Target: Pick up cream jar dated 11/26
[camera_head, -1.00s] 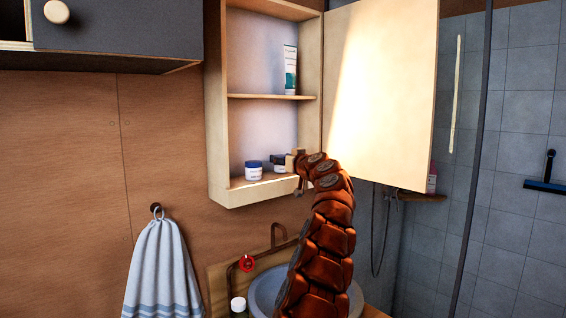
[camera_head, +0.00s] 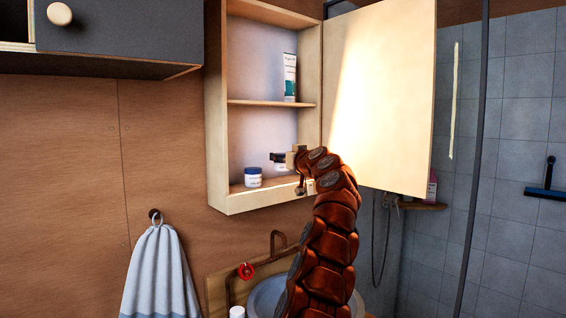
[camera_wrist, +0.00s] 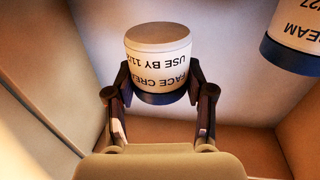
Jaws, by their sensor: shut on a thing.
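A white face cream jar (camera_wrist: 158,58) with a blue lid sits between my gripper's two fingers (camera_wrist: 159,80) in the wrist view. Its label appears upside down and reads "FACE CREAM, USE BY 11/2"; the last digit is out of sight around the curve. My gripper (camera_head: 277,158) is shut on this jar in the head view, inside the lower part of the open wall cabinet; the jar is mostly hidden there. A second, similar cream jar (camera_head: 253,177) stands on the cabinet floor to the left. In the wrist view this other jar (camera_wrist: 296,35) shows a date ending in 27.
The cabinet (camera_head: 217,150) has side walls and a middle shelf (camera_head: 265,102) above my gripper. A tube (camera_head: 290,78) stands on that shelf. The open door (camera_head: 380,95) is close on the right; a sink (camera_head: 268,296) is below.

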